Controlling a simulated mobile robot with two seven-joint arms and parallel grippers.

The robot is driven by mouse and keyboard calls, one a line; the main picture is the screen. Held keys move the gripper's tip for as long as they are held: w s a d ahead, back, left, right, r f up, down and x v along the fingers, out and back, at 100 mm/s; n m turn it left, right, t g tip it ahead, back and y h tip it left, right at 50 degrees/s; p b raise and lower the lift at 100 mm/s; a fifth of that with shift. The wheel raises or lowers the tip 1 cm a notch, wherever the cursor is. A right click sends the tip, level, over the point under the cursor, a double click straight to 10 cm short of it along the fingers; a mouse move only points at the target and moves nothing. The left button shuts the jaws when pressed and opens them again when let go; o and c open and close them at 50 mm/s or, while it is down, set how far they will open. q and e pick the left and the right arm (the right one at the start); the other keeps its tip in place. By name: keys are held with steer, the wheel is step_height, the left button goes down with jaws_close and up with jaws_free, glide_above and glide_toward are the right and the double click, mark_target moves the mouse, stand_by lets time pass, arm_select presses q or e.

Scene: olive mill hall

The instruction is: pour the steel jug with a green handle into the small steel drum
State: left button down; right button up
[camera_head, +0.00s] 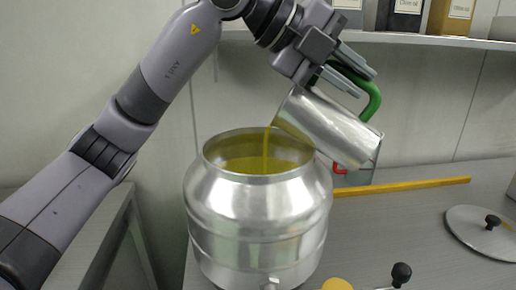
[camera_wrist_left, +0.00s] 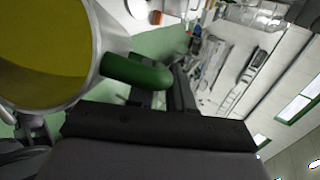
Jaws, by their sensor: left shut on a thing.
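The steel jug (camera_head: 330,127) is tilted far over to the left above the small steel drum (camera_head: 255,225). A thin yellow-green stream runs from its lip down into the drum's open mouth, where yellow-green oil shows. My left gripper (camera_head: 343,80) is shut on the jug's green handle (camera_head: 371,97). In the left wrist view the green handle (camera_wrist_left: 137,71) lies at the jaws, and oil fills the view into the jug (camera_wrist_left: 97,52). The drum stands upright on the counter. My right gripper is not in view.
A round steel lid with a black knob (camera_head: 485,232) lies on the grey counter (camera_head: 420,240) at the right. A yellow wooden stick (camera_head: 420,186) lies behind the drum. A clear vessel with a red part (camera_head: 360,174) stands partly behind the jug. Labelled containers (camera_head: 404,14) stand on a shelf above.

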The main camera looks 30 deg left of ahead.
mark_target(330, 64)
arm_select(q)
steer(key=shift+s+a+r+h+b, duration=0.1)
steer(key=shift+a+r+h+b, duration=0.3)
steer(key=shift+h+b, duration=0.15)
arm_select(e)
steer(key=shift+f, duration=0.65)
arm_select(q)
steer(key=shift+a+r+n+t+h+b, duration=0.3)
steer(key=shift+a+r+t+h+b, duration=0.15)
steer(key=shift+b, duration=0.25)
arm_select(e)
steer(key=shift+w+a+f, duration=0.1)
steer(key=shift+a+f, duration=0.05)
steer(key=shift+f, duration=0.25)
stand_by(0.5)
arm_select(q)
steer(key=shift+s+a+f+b, duration=0.1)
steer(key=shift+s+a+b, duration=0.1)
steer(key=shift+a+b, duration=0.45)
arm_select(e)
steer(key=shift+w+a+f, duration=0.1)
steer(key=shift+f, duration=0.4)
arm_select(q)
steer(key=shift+a+h+b, duration=0.15)
steer(key=shift+h+b, duration=0.25)
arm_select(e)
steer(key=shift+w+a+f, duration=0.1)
